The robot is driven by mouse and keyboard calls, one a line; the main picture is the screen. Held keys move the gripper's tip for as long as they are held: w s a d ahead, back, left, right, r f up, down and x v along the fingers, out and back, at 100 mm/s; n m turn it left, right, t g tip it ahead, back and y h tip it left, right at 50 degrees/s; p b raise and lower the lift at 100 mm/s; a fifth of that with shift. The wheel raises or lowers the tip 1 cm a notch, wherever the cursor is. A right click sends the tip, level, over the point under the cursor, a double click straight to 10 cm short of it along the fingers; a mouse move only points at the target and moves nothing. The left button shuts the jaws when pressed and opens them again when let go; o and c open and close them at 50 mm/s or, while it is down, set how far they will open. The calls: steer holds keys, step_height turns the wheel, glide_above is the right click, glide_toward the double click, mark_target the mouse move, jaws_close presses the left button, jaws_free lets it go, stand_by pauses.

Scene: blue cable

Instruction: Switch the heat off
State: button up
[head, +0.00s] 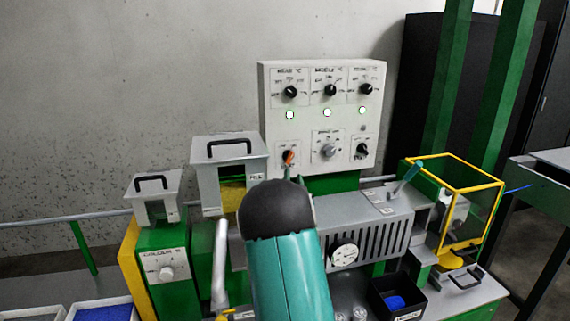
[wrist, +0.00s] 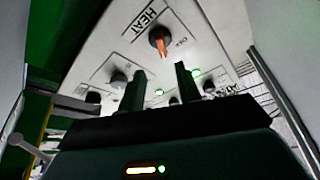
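The HEAT switch with its orange knob (head: 289,157) is at the lower left of the white control panel (head: 273,125). In the wrist view the orange knob (wrist: 158,40) sits beside the printed word HEAT, with a small label to its right that I cannot read surely. Its handle points down in that picture. My gripper (wrist: 160,85) is open, its two dark green fingers apart with nothing between them. The knob shows beyond the fingertips, roughly in line with the gap. In the head view my arm hides most of the gripper, just below the knob.
Other black knobs (head: 330,90) and several lit lamps (head: 327,112) share the panel. A grey lidded box (head: 228,150) stands left of it. A grey slotted unit (head: 370,235) and a yellow-framed clear guard (head: 455,205) are to the right.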

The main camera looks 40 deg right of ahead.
mark_target(290, 159)
steer(key=x, duration=0.6)
steer(key=shift+w+a+f, duration=0.15)
steer(key=shift+w+f, duration=0.05)
steer(key=shift+w, duration=0.05)
steer(key=shift+w+d+r, duration=0.15)
steer(key=shift+d+r, duration=0.05)
steer(key=shift+d, duration=0.05)
steer(key=shift+w+d, duration=0.25)
steer(key=shift+w, duration=0.2)
steer(key=shift+s+r, duration=0.1)
steer(key=shift+r, duration=0.05)
jaws_close()
